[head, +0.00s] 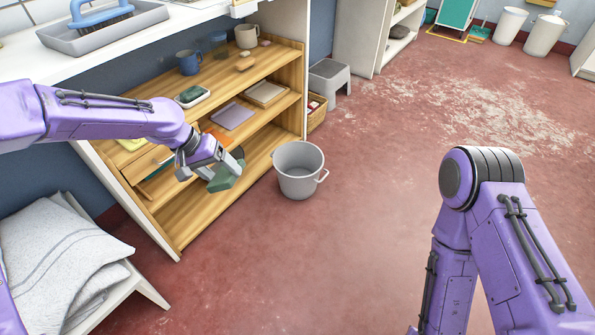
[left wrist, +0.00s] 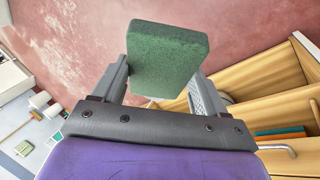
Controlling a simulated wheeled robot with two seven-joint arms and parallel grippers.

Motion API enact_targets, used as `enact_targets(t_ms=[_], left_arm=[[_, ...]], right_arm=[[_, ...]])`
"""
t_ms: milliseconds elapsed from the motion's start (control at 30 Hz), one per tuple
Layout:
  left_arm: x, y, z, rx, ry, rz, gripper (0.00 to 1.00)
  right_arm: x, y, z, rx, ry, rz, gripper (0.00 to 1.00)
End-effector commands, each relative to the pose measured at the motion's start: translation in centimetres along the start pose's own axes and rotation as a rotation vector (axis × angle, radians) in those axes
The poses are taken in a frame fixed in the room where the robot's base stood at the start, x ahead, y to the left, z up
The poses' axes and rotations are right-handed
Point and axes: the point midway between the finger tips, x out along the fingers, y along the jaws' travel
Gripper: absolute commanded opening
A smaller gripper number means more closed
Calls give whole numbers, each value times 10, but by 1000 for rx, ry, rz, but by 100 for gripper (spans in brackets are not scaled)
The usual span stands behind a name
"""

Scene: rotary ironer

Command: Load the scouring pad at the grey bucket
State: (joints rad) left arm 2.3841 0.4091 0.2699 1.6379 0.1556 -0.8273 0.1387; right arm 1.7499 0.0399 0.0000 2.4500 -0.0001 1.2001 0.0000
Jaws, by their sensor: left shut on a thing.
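The scouring pad (head: 226,176) is a dark green block. My left gripper (head: 222,168) is shut on it, in front of the wooden shelf and left of the bucket. The pad also shows large between the two fingers in the left wrist view (left wrist: 168,58). The grey bucket (head: 299,172) stands upright on the red floor, its handle to the right. The pad is apart from the bucket, to the left of its rim. My right arm shows at the right of the head view, but its gripper is out of the picture.
The wooden shelf (head: 272,150) holds mugs (head: 188,62), a white dish with a dark green block (head: 192,96) and a purple flat item (head: 233,116). A grey step stool (head: 329,80) stands behind the bucket. Folded cloth (head: 55,255) lies at lower left. The floor right of the bucket is clear.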

Motion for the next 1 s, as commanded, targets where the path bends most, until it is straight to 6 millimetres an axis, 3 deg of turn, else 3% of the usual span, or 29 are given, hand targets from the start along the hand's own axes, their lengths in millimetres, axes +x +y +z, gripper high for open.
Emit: enact_targets(t_ms=[1000], left_arm=[[90,-42,12,0,-1,0,48]], right_arm=[[32,-3,13,0,0,0,43]])
